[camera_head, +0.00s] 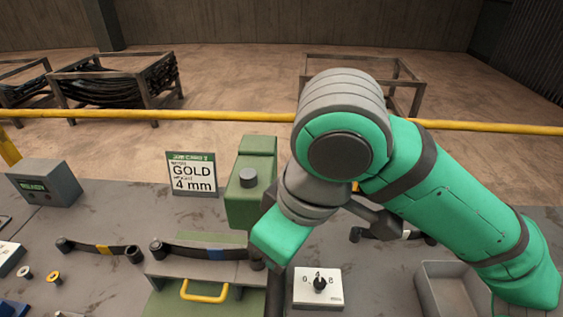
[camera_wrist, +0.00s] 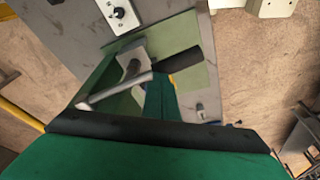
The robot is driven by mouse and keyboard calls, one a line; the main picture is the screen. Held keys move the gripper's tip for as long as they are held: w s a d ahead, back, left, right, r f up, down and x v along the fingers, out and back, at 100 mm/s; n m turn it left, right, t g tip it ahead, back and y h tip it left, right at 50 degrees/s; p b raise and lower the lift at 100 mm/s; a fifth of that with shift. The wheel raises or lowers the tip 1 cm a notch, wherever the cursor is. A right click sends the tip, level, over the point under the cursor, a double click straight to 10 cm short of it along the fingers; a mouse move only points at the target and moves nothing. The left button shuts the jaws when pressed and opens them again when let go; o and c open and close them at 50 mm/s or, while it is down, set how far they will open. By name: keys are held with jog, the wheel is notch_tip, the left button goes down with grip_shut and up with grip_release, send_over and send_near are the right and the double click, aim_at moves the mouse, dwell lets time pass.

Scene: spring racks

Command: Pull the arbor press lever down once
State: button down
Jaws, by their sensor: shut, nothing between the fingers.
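The arbor press (camera_head: 250,190) is a green upright body with a grey round knob on top, left of my arm in the head view. In the wrist view its green body (camera_wrist: 190,38) fills the middle. I cannot tell for sure which of these is the lever. My gripper (camera_wrist: 161,80) is shut and empty, close to the dark bar; contact is unclear. In the head view my wrist stands just right of the press and hides the fingers.
A dial plate (camera_head: 318,288) and a grey tray (camera_head: 450,272) are at the front right. A green fixture with a yellow handle (camera_head: 204,291) is at the front. A yellow rail (camera_head: 220,117) runs behind the bench.

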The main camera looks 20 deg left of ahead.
jog(key=shift+s+f, duration=0.1)
jog(key=shift+f, duration=0.3)
jog(key=shift+w+a+r, duration=0.1)
jog(key=shift+w+r, duration=0.2)
jog(key=shift+r, duration=0.3)
jog(key=shift+w+r, duration=0.25)
jog(key=shift+r, duration=0.35)
jog(key=shift+w+a+r, duration=0.1)
jog(key=shift+a+r, duration=0.1)
jog(key=shift+r, duration=0.3)
jog(key=shift+w+d+r, duration=0.1)
jog(key=shift+w+r, duration=0.05)
jog(key=shift+r, duration=0.4)
jog(key=shift+w+r, duration=0.15)
jog(key=shift+r, duration=0.7)
jog(key=s+d+r, duration=0.3)
jog(key=s+r, duration=0.1)
jog(key=s, duration=0.7)
jog(key=shift+s, duration=0.25)
jog(key=shift+w+d, duration=0.1)
